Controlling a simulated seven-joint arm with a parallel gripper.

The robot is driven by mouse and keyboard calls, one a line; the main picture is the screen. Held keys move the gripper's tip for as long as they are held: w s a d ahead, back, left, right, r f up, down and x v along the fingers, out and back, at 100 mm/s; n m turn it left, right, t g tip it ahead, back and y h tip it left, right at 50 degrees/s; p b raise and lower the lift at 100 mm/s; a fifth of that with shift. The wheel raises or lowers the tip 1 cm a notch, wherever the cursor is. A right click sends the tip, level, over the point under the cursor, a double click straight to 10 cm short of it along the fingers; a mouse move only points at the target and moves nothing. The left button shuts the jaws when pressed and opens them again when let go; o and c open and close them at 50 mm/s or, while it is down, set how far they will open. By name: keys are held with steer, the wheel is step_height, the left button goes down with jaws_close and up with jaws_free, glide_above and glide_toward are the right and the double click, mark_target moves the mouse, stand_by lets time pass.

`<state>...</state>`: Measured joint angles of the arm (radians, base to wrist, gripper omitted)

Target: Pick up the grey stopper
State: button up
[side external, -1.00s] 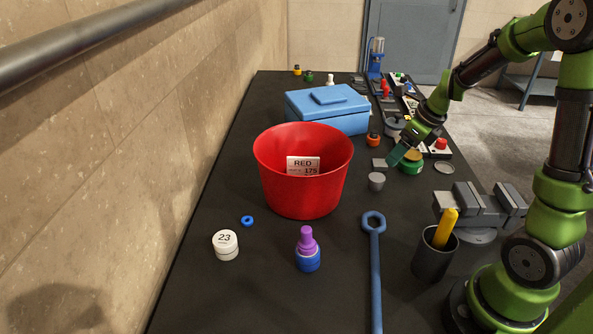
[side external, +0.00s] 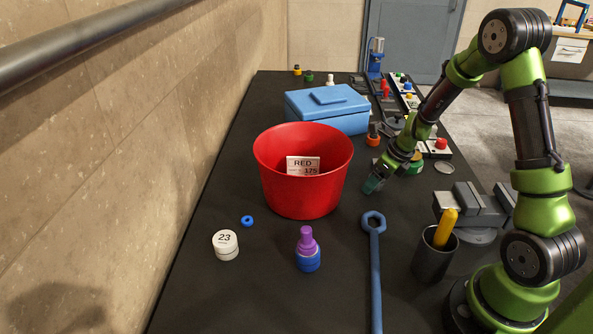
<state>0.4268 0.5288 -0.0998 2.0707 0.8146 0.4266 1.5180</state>
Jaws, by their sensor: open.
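My gripper (side external: 373,186) points down just right of the red bucket (side external: 303,190), low over the dark bench top. Its jaws are open. The grey stopper is hidden at this spot by the gripper, so I cannot tell whether it stands between the fingers or touches them.
The red bucket's wall is close to the left of my gripper. A blue box (side external: 328,112) and an orange-based item (side external: 373,137) stand behind. A blue wrench (side external: 375,270), a dark cup (side external: 432,258) and a vise (side external: 468,208) lie nearer.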

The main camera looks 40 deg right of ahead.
steer(key=c, duration=1.1)
steer(key=shift+r, duration=0.15)
